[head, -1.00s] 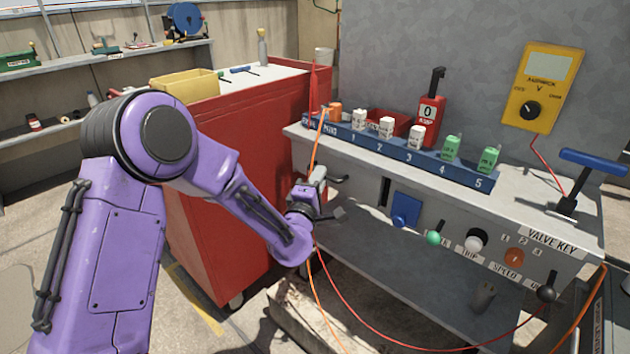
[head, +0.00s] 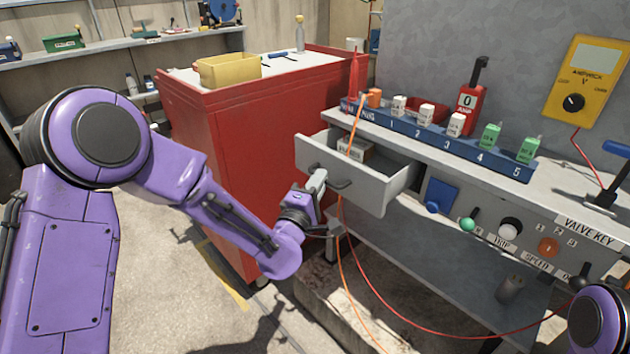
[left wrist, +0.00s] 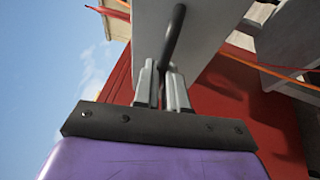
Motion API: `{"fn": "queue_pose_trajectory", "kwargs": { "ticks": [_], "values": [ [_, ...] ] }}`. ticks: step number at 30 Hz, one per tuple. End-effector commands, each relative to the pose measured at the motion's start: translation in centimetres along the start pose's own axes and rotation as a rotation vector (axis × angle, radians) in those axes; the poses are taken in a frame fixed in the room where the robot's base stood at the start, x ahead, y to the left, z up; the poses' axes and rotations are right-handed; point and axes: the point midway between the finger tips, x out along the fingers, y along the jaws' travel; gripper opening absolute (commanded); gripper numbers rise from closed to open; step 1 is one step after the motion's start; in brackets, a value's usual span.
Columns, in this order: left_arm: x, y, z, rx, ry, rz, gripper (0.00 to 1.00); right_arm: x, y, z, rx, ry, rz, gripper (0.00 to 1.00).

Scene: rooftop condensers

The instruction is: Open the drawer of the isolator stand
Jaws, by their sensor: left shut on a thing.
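The isolator stand (head: 450,160) is a grey bench at the right of the head view. Its grey drawer (head: 355,185) is pulled out at the stand's left end, and a small box-like item (head: 352,150) shows inside it. My left gripper (head: 320,184) is at the drawer front, shut on the dark bar handle (head: 342,184). In the left wrist view the two fingers (left wrist: 163,85) close around the handle (left wrist: 174,35), with the drawer front (left wrist: 205,30) just beyond. Part of my right arm shows at the lower right corner; its gripper is out of view.
A red cabinet (head: 235,165) with a yellow bin (head: 228,70) on top stands close left of the drawer. Orange and red cables (head: 365,285) hang below the drawer. A blue rail (head: 440,140) with several numbered blocks lies on the stand. A yellow meter (head: 585,80) is on the wall.

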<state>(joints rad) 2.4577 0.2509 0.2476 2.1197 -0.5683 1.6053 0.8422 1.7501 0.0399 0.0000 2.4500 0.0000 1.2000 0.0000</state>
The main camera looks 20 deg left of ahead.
Motion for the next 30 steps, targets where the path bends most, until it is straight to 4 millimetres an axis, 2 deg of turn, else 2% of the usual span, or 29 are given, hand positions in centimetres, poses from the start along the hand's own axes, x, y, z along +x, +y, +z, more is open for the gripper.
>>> {"fn": "queue_pose_trajectory", "kwargs": {
  "ticks": [1,3,4,14,17,24,30],
  "values": [
    [0.0,0.0,-0.1,-0.001,0.002,-0.001,0.00,0.0,0.0,0.0,0.000,0.000,0.000,0.43],
    [-0.1,0.0,-0.1,-0.001,0.002,-0.001,0.28,0.0,0.0,0.0,0.000,0.000,0.000,0.43],
    [-0.1,0.0,-0.1,-0.001,0.002,-0.001,0.37,0.0,0.0,0.0,0.000,0.000,0.000,0.43],
    [-0.4,0.0,-0.2,0.000,0.003,-0.001,0.37,0.0,0.0,0.0,0.000,0.000,0.000,0.43],
    [-1.9,-0.1,-0.2,-0.001,0.002,-0.003,0.37,0.0,0.0,0.0,0.000,0.000,0.000,0.43],
    [-7.7,-0.1,-0.2,0.000,0.003,-0.003,0.37,0.3,0.0,0.1,0.000,0.000,0.000,0.43],
    [-10.4,-0.1,-0.2,0.001,0.003,-0.001,0.37,0.5,-0.1,0.2,0.000,0.000,0.000,0.43]
  ]
}}
